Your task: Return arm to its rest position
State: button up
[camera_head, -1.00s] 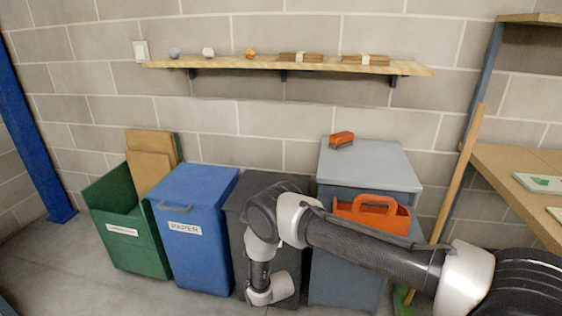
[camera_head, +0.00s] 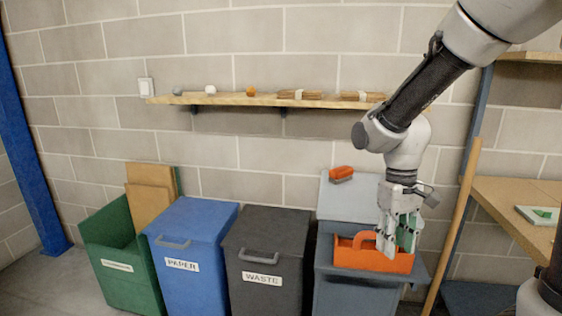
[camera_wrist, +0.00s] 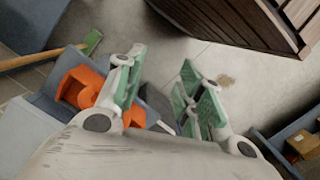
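My gripper (camera_head: 401,238) hangs pointing down at the right of the head view, with my arm reaching in from the top right. It shows in front of the orange tool caddy (camera_head: 345,256), which stands on the grey cabinet (camera_head: 330,205).
A green bin (camera_head: 112,243), a blue paper bin (camera_head: 190,235) and a black waste bin (camera_head: 265,235) stand along the wall. A wooden shelf (camera_head: 225,98) is above. A workbench (camera_head: 510,195) is at right, with a wooden pole (camera_head: 460,210) beside it.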

jog(key=s+d+r+m+t, duration=0.3)
jog(key=s+d+r+t, duration=0.3)
jog(key=s+d+r, duration=0.4)
notch_tip(320, 180, up, 3)
jog(key=shift+s+d+r+m, duration=0.1)
jog(key=shift+s+d+m, duration=0.2)
jog(key=shift+s+d, duration=0.15)
